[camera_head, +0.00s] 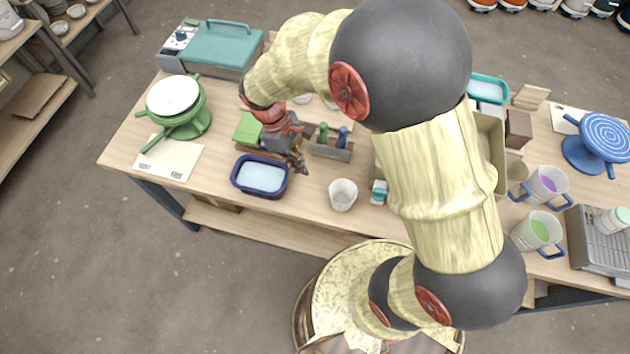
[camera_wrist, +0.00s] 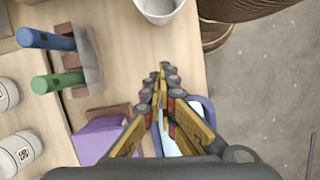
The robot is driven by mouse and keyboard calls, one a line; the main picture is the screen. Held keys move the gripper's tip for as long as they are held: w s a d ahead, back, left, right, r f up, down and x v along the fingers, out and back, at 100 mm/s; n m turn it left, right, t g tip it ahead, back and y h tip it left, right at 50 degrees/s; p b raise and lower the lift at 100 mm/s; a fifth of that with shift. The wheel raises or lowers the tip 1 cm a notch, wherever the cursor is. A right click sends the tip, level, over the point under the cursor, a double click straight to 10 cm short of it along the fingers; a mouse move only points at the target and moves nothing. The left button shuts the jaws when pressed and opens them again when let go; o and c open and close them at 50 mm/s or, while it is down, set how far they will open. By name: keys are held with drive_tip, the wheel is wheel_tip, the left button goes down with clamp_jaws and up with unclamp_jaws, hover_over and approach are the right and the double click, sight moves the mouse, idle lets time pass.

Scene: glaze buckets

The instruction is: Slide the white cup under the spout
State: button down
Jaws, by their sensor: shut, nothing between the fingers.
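The white cup (camera_head: 342,195) stands upright on the table near its front edge. Part of it also shows at the top of the wrist view (camera_wrist: 158,10). My gripper (camera_head: 300,168) is shut and empty, with its fingers pointing down beside the blue tub, left of the cup and apart from it. In the wrist view the closed fingertips (camera_wrist: 164,72) lie below the cup, with a gap of bare table between. I cannot make out a spout clearly in either view.
A blue tub (camera_head: 261,189) with pale liquid sits left of the cup. Two buckets with blue handles (camera_head: 541,232) stand at the right. A small teal-and-white item (camera_head: 379,192) sits right of the cup.

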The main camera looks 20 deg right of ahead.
sight(343, 192)
drive_tip(key=b+x, duration=0.2)
drive_tip(key=x, duration=0.7)
drive_tip(key=shift+a+f+b, duration=0.1)
drive_tip(key=shift+b, duration=0.3)
drive_tip(key=shift+s+d+f+b, duration=0.25)
drive_tip(key=shift+s+d+b, duration=0.2)
drive_tip(key=shift+s+d, duration=0.95)
drive_tip(key=shift+d, duration=0.15)
drive_tip(key=s+d+p, duration=0.2)
drive_tip(key=s+d, duration=0.1)
drive_tip(key=s+d+p, duration=0.2)
drive_tip(key=s+d, duration=0.1)
drive_tip(key=shift+s+d+r, duration=0.15)
drive_tip(key=shift+s+d, duration=0.05)
drive_tip(key=shift+d, duration=0.1)
drive_tip(key=shift+s+d, duration=0.15)
